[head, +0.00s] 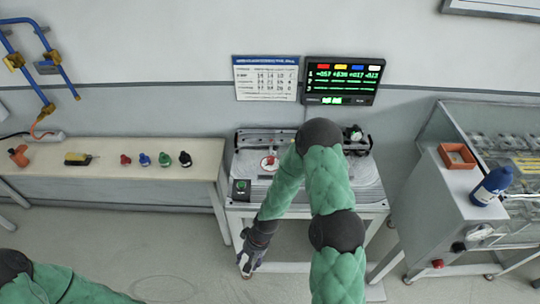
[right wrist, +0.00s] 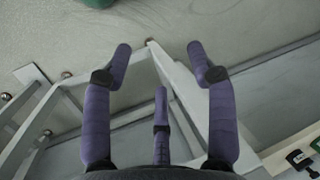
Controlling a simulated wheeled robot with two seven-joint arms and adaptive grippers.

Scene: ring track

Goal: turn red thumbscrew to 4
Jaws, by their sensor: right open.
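A small red part (head: 270,160), which looks like the red thumbscrew, sits on a white round piece on the ring-track bench (head: 362,175). It is small, and I cannot read its scale or setting. My right arm crosses in front of the bench and hides its middle. My right gripper (head: 245,266) hangs low at the bench's front left leg, below the top and well away from the red part. In the right wrist view the right gripper (right wrist: 159,58) has its purple fingers spread, with nothing between them. My left gripper is outside the view; only its arm shows at lower left.
A display (head: 342,80) shows coloured columns with numbers. Left, a side table (head: 100,178) holds red, blue, green and black knobs. A green-buttoned box (head: 241,190) sits at the bench's left front. Right, a grey cabinet (head: 440,215) carries a blue bottle (head: 492,186).

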